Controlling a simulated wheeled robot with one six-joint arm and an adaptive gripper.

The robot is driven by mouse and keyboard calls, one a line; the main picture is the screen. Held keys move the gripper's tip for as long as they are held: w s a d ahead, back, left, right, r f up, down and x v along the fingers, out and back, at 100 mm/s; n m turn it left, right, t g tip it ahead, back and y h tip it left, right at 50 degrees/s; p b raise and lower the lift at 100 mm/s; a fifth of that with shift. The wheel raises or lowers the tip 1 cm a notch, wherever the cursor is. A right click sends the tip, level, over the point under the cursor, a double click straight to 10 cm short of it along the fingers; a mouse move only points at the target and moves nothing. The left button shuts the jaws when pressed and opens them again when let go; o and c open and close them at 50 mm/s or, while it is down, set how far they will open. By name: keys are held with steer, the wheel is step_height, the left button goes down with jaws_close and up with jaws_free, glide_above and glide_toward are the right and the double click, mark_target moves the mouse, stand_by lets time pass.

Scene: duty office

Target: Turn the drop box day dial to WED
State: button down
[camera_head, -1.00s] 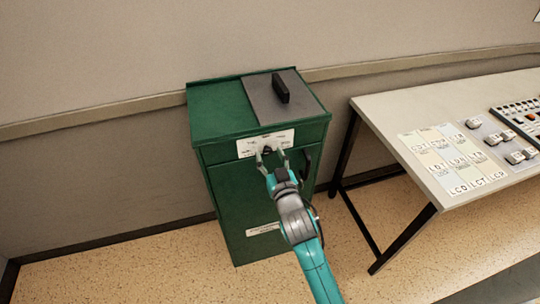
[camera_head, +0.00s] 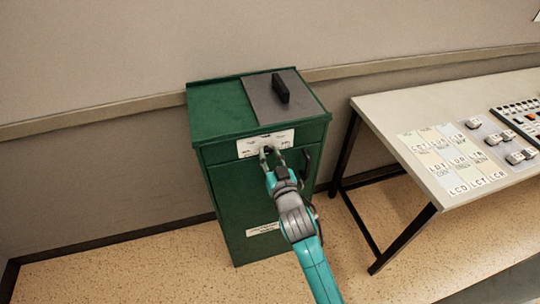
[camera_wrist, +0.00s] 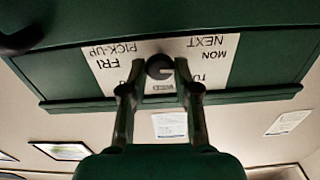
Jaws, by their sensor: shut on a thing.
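The green drop box (camera_head: 240,200) stands against the wall, with a white label plate (camera_head: 252,147) on its upper front. The dark round day dial (camera_wrist: 159,66) sits in the middle of the plate in the wrist view. The plate (camera_wrist: 215,57) appears upside down there, reading NEXT, PICK-UP, MON, FRI and WED, with other days partly covered. WED is just below the dial in that view. The dial's pointer direction is hard to tell. My gripper (camera_head: 271,153) is at the plate, shut on the dial, one finger on each side; it also shows in the wrist view (camera_wrist: 160,90).
A dark handle (camera_head: 281,88) stands on the grey lid panel (camera_head: 262,101) of the box. Another handle (camera_head: 308,163) is on its front right. A desk (camera_head: 385,115) with control panels stands to the right, with clear floor between.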

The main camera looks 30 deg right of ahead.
steer(key=m, duration=0.3)
steer(key=shift+m, duration=0.4)
steer(key=m, duration=0.4)
steer(key=shift+d+m, duration=0.1)
steer(key=shift+m, duration=0.2)
steer(key=m, duration=0.4)
steer(key=shift+f+m, duration=0.1)
steer(key=shift+m, duration=0.2)
steer(key=shift+f+m, duration=0.1)
steer(key=shift+m, duration=2)
steer(key=c, duration=0.9)
jaws_free()
steer(key=shift+s, duration=0.15)
steer(key=v, duration=1.2)
